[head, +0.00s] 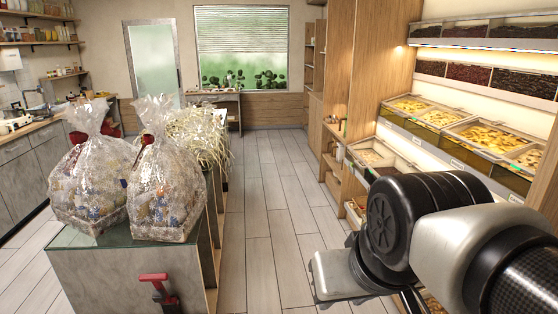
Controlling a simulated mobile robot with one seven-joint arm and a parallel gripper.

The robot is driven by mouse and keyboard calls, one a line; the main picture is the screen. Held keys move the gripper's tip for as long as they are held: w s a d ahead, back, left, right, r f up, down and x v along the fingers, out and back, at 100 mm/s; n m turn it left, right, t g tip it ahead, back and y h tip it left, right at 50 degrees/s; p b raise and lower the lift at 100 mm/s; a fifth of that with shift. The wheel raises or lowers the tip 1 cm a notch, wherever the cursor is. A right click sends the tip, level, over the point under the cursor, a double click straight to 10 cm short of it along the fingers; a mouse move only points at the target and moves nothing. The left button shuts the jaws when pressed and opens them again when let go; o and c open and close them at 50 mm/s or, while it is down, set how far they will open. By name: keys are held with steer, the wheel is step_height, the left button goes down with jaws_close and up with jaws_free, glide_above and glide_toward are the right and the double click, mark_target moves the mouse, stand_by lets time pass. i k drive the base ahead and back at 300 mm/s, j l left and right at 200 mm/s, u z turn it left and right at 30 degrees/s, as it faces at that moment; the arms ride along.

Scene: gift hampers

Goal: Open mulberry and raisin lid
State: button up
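Clear-lidded bins of yellow dried fruit (470,130) stand on the lit shelf at the right. Bins of dark red and near-black dried fruit (470,75) are on the shelf above them. I cannot tell which bin holds mulberry and raisin, as the labels are too small to read. The lids on the yellow fruit bins look closed. My arm crosses the lower right and hides part of the lower bins. A pale, flat end part of my gripper (338,278) shows over the floor, apart from the shelves. Its fingers cannot be made out.
Two wrapped gift hampers (168,190) stand on a glass-topped counter (110,262) at the left, with pale shredded filler (200,135) behind them. A red-handled object (155,285) is at the counter's front. The tiled aisle (262,200) between counter and shelves is clear.

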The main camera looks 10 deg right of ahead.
mark_target(368, 166)
steer(key=i+z, duration=0.25)
steer(key=z, duration=0.15)
steer(key=i, duration=3.2)
steer(key=i+z, duration=0.1)
steer(key=i, duration=0.45)
steer(key=i+j+z, duration=0.15)
steer(key=i, duration=0.45)
steer(key=i+j+z, duration=0.1)
steer(key=i, duration=0.45)
